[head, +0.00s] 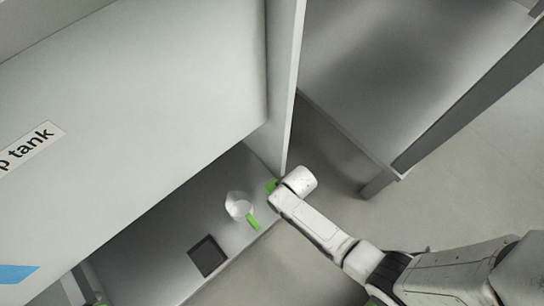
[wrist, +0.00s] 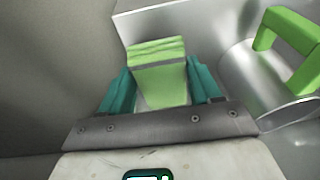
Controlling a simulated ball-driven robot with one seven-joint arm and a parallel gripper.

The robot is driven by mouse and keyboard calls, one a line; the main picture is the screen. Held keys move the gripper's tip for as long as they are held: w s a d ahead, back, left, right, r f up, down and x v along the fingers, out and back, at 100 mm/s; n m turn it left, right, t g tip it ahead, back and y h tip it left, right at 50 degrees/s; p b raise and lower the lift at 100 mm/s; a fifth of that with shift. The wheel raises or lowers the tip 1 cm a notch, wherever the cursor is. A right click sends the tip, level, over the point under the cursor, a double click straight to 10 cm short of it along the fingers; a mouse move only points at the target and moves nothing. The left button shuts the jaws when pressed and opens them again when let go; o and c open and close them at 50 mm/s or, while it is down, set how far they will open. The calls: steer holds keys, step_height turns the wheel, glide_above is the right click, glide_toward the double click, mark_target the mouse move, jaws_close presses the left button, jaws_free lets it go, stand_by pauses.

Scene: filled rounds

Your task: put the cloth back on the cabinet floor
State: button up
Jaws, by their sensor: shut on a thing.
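The cloth, a light green folded pad (wrist: 158,78), is between the teal fingers of my gripper (wrist: 160,88) in the wrist view. My gripper is shut on it. In the head view a small green bit of the cloth (head: 271,185) shows at the end of my arm, by the side wall of the cabinet opening. The grey cabinet floor (head: 178,268) lies under and left of it. Whether the cloth touches the floor is not clear.
A silvery round vessel (head: 238,206) with a green handle stands on the cabinet floor, just left of my gripper; it is at the right of the wrist view (wrist: 262,85). A dark square tray (head: 207,256) lies nearer the front. A steel table (head: 390,75) stands at right.

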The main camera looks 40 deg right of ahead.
steer(key=w, duration=0.1)
steer(key=w+a, duration=0.1)
steer(key=w, duration=0.1)
steer(key=shift+a+b, duration=0.2)
steer(key=shift+b, duration=0.2)
steer(key=b+x, duration=0.3)
steer(key=shift+s+f, duration=0.1)
steer(key=shift+f, duration=0.25)
steer(key=shift+r, duration=0.1)
steer(key=o, duration=1.4)
steer(key=p+v, duration=0.7)
steer(key=v, duration=0.4)
steer(key=shift+r, duration=0.4)
steer(key=shift+s+r, duration=0.1)
